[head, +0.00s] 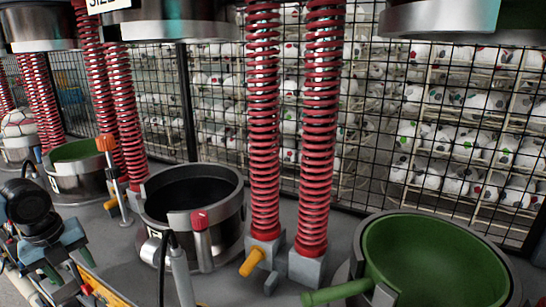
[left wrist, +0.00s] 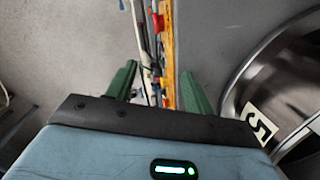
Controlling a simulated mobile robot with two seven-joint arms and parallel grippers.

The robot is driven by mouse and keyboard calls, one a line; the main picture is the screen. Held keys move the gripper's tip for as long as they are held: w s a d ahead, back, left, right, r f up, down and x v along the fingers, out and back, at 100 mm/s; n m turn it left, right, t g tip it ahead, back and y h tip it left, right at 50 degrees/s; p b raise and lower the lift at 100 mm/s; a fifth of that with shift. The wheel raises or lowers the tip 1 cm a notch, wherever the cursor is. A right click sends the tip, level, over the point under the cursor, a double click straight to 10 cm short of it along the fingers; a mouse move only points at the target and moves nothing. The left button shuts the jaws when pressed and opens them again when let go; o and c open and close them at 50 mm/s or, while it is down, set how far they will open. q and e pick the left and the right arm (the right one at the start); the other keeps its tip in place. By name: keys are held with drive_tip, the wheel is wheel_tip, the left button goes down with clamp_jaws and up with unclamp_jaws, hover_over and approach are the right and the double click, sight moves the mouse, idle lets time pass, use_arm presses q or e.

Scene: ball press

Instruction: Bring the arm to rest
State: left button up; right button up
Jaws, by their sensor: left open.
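My left gripper (head: 64,272) is at the lower left of the head view, beside the front edge of the press bench. In the left wrist view its two green fingers (left wrist: 157,88) are spread apart with nothing between them. Beyond the fingers run the orange edge strip (left wrist: 168,50) and some cables, and pale floor lies to the left. My left arm is bent, with its dark wrist part above the gripper. My right arm and gripper are not in view.
Press bowls stand on the grey bench: an empty black one (head: 190,190), a green one (head: 435,262) and another green one (head: 78,152). A ball (head: 18,124) sits far left. Red springs (head: 263,120) rise between them. A metal bowl wall (left wrist: 240,85) is right of the gripper.

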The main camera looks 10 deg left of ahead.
use_arm(q)
drive_tip(key=s+d+f+n+g, duration=0.15)
drive_tip(key=s+f+n, duration=0.25)
drive_tip(key=s+f, duration=0.9)
drive_tip(key=s+d+f+n+g, duration=0.2)
drive_tip(key=s+d+f+n, duration=0.5)
drive_tip(key=s+d+f, duration=0.55)
drive_tip(key=s+d+n+t, duration=0.1)
drive_tip(key=s+d+n, duration=0.3)
drive_tip(key=d+n, duration=0.3)
drive_tip(key=s+d+n, duration=0.4)
drive_tip(key=d, duration=0.6)
drive_tip(key=w+d+f+t+h+p, duration=0.2)
drive_tip(key=w+f+t+p, duration=0.1)
drive_tip(key=w+t, duration=0.6)
drive_tip(key=shift+w+d+f, duration=0.2)
drive_tip(key=shift+d+f, duration=0.1)
drive_tip(key=shift+f, duration=0.25)
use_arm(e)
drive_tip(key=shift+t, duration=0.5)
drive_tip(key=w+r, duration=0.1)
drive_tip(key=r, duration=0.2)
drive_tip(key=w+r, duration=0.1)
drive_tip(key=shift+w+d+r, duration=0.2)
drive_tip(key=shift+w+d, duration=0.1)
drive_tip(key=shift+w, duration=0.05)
